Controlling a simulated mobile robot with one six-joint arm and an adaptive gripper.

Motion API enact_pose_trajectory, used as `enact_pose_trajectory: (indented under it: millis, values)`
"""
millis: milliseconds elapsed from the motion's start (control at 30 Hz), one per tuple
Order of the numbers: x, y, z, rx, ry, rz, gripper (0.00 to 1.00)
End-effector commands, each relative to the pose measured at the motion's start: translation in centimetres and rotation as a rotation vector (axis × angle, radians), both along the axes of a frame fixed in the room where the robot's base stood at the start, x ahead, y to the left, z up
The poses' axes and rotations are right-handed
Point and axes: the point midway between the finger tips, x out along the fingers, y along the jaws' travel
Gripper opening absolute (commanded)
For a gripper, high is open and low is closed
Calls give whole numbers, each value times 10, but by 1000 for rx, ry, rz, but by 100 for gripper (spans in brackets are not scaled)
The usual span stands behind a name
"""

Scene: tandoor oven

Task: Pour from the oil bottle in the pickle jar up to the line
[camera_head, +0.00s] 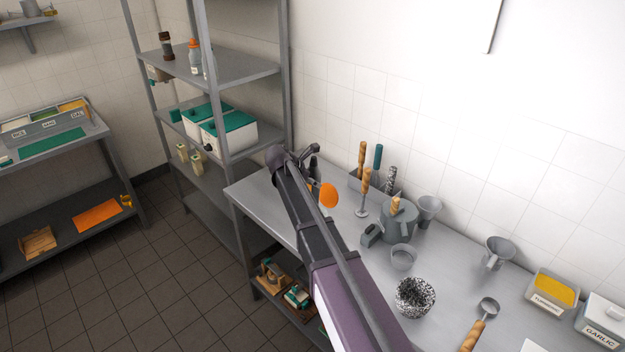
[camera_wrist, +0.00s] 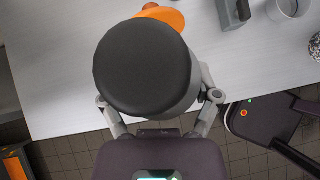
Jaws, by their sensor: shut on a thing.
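My gripper (camera_wrist: 157,98) is shut around a wide pale-grey cylinder with a dark, flat round end (camera_wrist: 145,65), which faces the wrist camera. I cannot tell whether it is the oil bottle or the pickle jar. Its contents and any fill line are hidden. In the head view my own arm covers most of this spot, at the left end of the worktop; a slim dark shape (camera_head: 314,168) shows behind the arm. An orange disc (camera_head: 328,195) shows beside the arm, and in the wrist view (camera_wrist: 165,17) it is partly behind the held thing.
A shelf rack (camera_head: 235,68) with bottles (camera_head: 195,58) stands left.

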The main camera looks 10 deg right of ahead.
Motion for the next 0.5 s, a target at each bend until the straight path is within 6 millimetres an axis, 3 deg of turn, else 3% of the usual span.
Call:
enact_pose_trajectory:
  millis: [500]
  values:
    - [-2, 12, -10, 98, 18, 1, 19]
